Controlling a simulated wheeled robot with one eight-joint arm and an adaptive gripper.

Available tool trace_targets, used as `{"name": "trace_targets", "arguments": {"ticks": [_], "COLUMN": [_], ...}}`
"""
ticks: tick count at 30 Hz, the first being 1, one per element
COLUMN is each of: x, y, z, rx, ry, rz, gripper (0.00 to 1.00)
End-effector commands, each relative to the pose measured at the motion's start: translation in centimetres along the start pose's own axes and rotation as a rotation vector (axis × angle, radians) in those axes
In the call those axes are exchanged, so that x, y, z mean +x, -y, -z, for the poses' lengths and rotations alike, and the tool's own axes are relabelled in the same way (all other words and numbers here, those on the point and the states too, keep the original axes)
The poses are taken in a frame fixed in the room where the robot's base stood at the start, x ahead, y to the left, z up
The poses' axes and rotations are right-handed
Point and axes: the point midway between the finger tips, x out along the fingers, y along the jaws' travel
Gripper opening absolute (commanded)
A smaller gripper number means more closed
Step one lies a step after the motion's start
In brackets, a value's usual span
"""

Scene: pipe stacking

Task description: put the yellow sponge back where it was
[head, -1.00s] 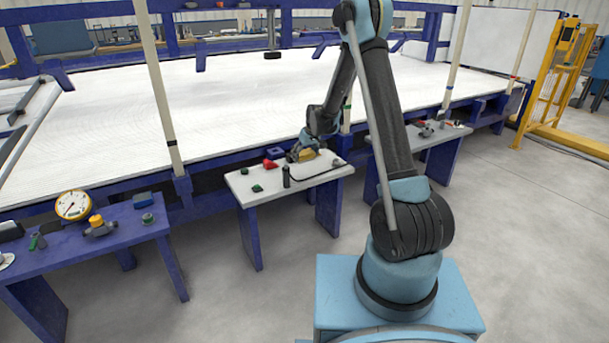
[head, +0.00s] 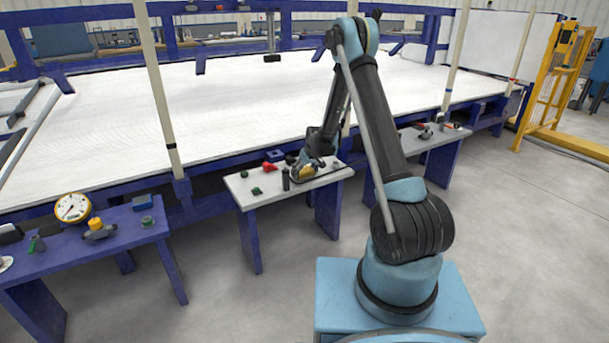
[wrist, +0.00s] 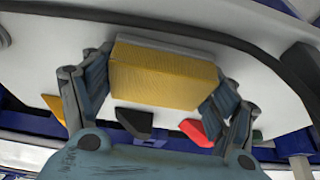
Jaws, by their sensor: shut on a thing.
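The yellow sponge (wrist: 166,76) is a block held between the two fingers of my gripper (wrist: 160,85) in the wrist view. The fingers press on its left and right ends. In the head view my gripper (head: 304,168) is over the middle small table (head: 240,190), and a bit of the yellow sponge (head: 307,172) shows beside it. I cannot tell whether the sponge touches the tabletop.
A red piece (head: 269,167), a dark upright cylinder (head: 286,180) and a green piece (head: 257,191) are on the same table. A blue side table (head: 120,235) with a gauge (head: 73,207) stands at the left. The grey floor (head: 230,300) in front is clear.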

Motion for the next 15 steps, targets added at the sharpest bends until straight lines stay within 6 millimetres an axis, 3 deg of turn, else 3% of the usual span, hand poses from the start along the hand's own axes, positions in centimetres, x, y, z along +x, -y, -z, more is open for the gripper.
{"name": "trace_targets", "arguments": {"ticks": [6, 7, 9, 15], "x": [0.41, 0.37, 0.38, 0.36], "y": [0.01, 0.01, 0.02, 0.04], "z": [-0.16, -0.15, -0.15, -0.13], "rx": [0.0, 0.0, 0.0, 0.0], "ry": [0.0, 0.001, 0.001, 0.0], "rz": [0.0, 0.0, 0.0, 0.0], "gripper": [0.44, 0.85, 0.99, 0.99]}}
